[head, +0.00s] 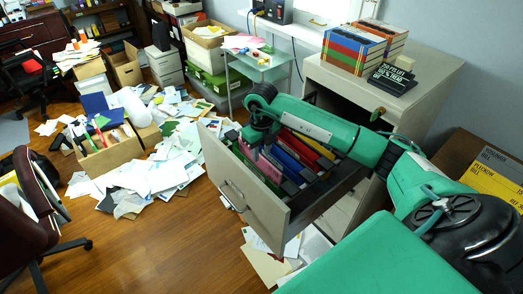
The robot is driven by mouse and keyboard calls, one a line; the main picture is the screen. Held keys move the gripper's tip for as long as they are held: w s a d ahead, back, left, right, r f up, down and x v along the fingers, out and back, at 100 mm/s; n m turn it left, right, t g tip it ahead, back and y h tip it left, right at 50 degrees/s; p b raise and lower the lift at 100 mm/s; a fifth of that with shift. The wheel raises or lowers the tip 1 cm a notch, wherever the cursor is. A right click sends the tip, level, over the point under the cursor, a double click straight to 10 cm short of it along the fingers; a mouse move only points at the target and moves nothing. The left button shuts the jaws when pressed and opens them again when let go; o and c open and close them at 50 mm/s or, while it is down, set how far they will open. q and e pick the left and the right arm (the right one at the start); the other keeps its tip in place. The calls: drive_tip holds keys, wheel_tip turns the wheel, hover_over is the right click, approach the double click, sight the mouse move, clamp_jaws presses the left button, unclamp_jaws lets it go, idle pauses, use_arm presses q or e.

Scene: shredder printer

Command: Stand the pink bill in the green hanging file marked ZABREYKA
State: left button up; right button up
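An open file drawer (240,188) holds hanging files in several colours, with blue, red and yellow ones showing. Their labels are too small to read, and I cannot clearly pick out a green file or ZABREYKA. My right gripper (254,150) points down at the drawer's left end, at the edge of the files. A flat pink piece (264,164) stands just below and right of it. I cannot tell whether it is the pink bill or a pink file, nor whether the gripper holds it. The fingers are small and partly hidden. My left gripper is out of view.
The cabinet (385,88) carries a row of books (354,50) and a black sign (391,79). My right arm crosses above the drawer. Loose papers (150,178) and a cardboard box (108,153) cover the floor at left.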

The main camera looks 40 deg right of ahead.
wheel_tip(320, 180, up, 14)
drive_tip(key=b, duration=0.2)
idle(0.4)
drive_tip(key=shift+f, duration=0.15)
idle(0.6)
